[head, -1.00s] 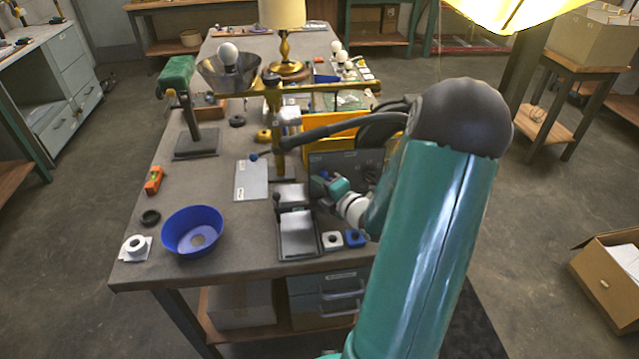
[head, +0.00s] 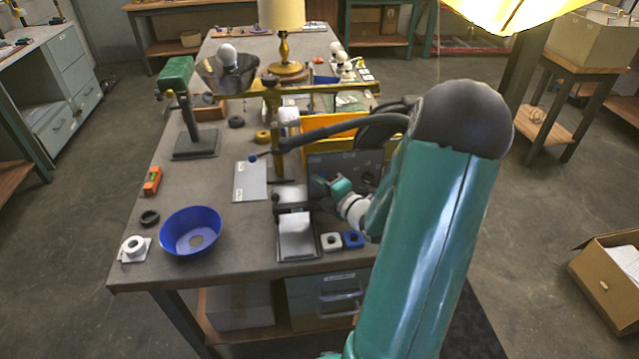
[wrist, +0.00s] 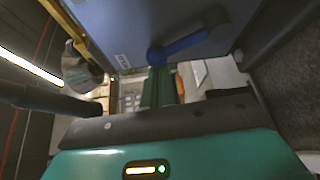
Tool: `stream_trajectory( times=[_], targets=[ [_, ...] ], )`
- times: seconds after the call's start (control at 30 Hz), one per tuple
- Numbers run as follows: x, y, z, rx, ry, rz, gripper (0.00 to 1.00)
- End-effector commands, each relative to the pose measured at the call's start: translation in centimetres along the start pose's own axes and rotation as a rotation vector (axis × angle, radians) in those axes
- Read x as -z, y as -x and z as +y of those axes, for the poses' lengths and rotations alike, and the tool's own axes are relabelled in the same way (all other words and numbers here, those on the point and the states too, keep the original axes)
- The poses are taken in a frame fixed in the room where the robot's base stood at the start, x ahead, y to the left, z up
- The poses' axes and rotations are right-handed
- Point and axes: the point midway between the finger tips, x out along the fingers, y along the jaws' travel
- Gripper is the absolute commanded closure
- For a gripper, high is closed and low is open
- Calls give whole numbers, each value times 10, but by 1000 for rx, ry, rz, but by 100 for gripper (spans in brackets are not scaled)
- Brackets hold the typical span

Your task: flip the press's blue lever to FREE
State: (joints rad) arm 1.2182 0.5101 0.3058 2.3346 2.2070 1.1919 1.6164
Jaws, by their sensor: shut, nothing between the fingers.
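The blue lever (wrist: 190,42) shows in the wrist view on a grey panel (wrist: 120,20). It slants from a round pivot at the upper right down to a rounded end at the lower left. A small pale label, too blurred to read surely, is beside that lower end. My gripper (wrist: 163,85) has its dark green fingers shut and empty, close to the lever's lower end; I cannot tell whether they touch it. In the head view my gripper (head: 320,184) is in front of the press's grey panel (head: 345,161), and the blue lever cannot be made out there.
A blue bowl (head: 191,232) stands left.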

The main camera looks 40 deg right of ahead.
Motion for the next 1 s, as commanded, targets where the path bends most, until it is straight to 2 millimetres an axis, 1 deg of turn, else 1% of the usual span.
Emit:
stream_trajectory(
  times=[0.37, 0.57, 0.77, 1.0],
  targets=[
    [-5, 2, 1, -31, -53, -1, 100],
    [-10, 5, 3, -70, -120, -2, 100],
    [-19, 10, 5, -145, -250, -3, 100],
    [-32, 18, 6, -262, -448, -3, 100]
  ],
)
